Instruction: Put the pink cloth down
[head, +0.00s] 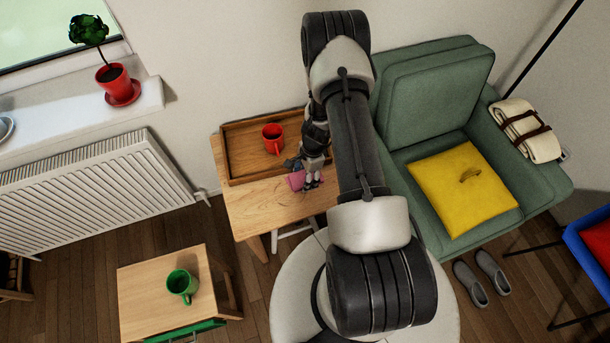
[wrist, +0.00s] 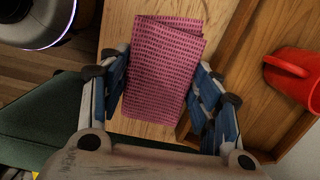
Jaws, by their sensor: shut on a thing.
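The pink cloth (wrist: 165,65) is folded and lies between the two fingers of my gripper (wrist: 160,100) in the wrist view. The fingers are shut on it. In the head view the cloth (head: 296,180) shows as a small pink patch beside my gripper (head: 312,182), over the bare front part of the wooden table (head: 260,205). I cannot tell whether the cloth touches the table top.
A wooden tray (head: 232,160) with a red mug (head: 272,138) sits at the back of the table. A green armchair (head: 430,95) with a yellow cushion (head: 462,190) stands to the right. A smaller table (head: 150,290) with a green mug (head: 181,285) stands front left.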

